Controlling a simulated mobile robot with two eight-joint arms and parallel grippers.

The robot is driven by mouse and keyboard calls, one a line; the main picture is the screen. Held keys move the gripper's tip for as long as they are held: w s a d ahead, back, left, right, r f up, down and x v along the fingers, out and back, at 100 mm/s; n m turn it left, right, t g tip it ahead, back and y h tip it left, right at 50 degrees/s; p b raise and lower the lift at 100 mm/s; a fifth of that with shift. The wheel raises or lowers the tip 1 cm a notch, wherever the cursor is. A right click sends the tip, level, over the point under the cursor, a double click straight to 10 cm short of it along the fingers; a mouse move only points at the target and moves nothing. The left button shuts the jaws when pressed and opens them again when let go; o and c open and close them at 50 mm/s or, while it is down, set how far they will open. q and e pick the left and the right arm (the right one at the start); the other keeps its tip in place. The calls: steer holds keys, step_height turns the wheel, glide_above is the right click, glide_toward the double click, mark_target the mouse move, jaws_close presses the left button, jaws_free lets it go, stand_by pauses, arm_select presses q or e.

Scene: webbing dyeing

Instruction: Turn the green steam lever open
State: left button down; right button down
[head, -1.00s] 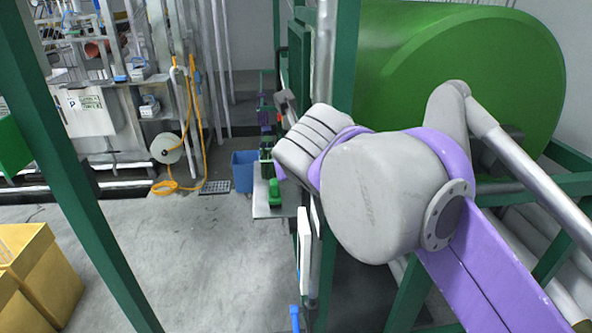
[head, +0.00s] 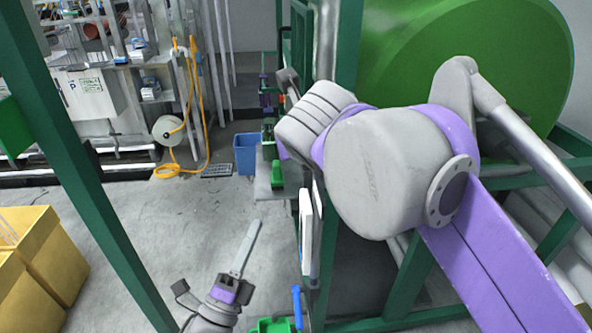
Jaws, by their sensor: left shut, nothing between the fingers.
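My left gripper (head: 245,248) rises from the bottom of the head view. Its pale, long fingers are together with nothing between them, pointing up and slightly right over the grey floor. A small green part (head: 279,176) sits on the grey ledge (head: 266,196) beside the machine frame, above and right of the left gripper in the picture. Another green part (head: 272,325) shows at the bottom edge, right of my left wrist. I cannot tell whether either is the steam lever. My right arm fills the right centre and hides part of the machine; its gripper fingers are not visible.
A blue lever-like part (head: 297,305) and a white panel (head: 306,232) stand right of the left gripper. A green frame post (head: 75,190) crosses the left side. Yellow bins (head: 45,250) stand at lower left, a blue bucket (head: 246,153) farther back. Floor between is clear.

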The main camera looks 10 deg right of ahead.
arm_select(q)
steer(key=s+d+r+m+g+h, duration=0.2)
steer(key=s+d+m+g+h, duration=0.15)
steer(key=m+h, duration=0.5)
steer(key=a+r+x, duration=0.1)
steer(key=x, duration=1.1)
steer(key=shift+w+a+y, duration=0.35)
steer(key=shift+w+y, duration=0.1)
steer(key=shift+w, duration=0.05)
steer(key=shift+r, duration=0.15)
